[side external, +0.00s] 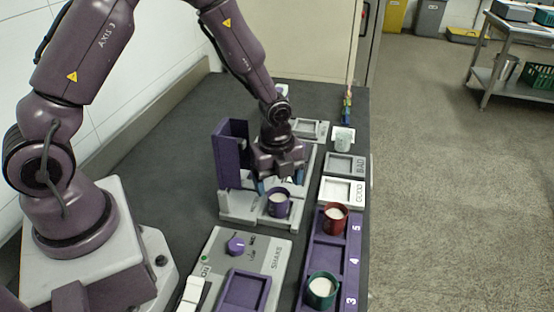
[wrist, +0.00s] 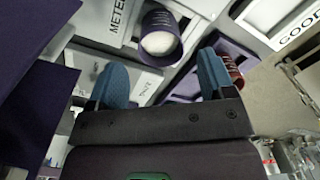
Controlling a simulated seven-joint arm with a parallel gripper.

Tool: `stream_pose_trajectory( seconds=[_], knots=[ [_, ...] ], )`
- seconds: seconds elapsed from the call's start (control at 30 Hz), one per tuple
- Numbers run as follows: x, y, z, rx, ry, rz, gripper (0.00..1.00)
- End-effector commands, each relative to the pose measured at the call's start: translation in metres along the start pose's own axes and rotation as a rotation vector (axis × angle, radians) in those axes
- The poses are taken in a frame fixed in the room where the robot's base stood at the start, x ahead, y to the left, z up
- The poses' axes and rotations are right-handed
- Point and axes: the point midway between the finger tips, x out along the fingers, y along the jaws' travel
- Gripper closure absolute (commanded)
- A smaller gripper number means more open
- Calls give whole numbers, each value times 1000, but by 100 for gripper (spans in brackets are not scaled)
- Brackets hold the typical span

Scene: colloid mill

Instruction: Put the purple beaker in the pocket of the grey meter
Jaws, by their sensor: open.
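The purple beaker (side external: 277,205), with white contents, stands upright at the front of the grey meter (side external: 238,208). Its base appears to be in the meter's pocket, but the pocket's edges are partly hidden. In the wrist view the beaker (wrist: 161,36) is beside the METER lettering, ahead of the fingertips. My gripper (side external: 281,183) is just above and behind the beaker, with its blue fingers apart. In the wrist view the gripper (wrist: 162,72) is empty and the beaker is clear of both fingers.
A tall purple panel (side external: 231,152) rises left of my gripper. A purple numbered rack (side external: 325,262) holds a red beaker (side external: 335,217) and a green beaker (side external: 321,290). GOOD (side external: 342,190) and BAD (side external: 346,165) trays are empty. A shaker (side external: 262,252) stands in front.

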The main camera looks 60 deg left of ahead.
Motion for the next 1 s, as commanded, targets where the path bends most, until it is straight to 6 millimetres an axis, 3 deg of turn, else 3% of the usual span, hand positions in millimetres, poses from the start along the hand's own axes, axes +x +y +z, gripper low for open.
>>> stream_pose_trajectory(
  seconds=[0.2, 0.47, 0.57, 0.77, 1.0],
  knots=[
    [-46, 0, 0, -2, -1, -5, 24],
    [-73, 1, 0, -19, -5, -6, 24],
    [-92, 4, 1, -101, -21, -30, 24],
    [-152, 25, 2, -429, -50, -128, 24],
    [-228, 79, -6, -991, 25, -298, 24]
  ],
)
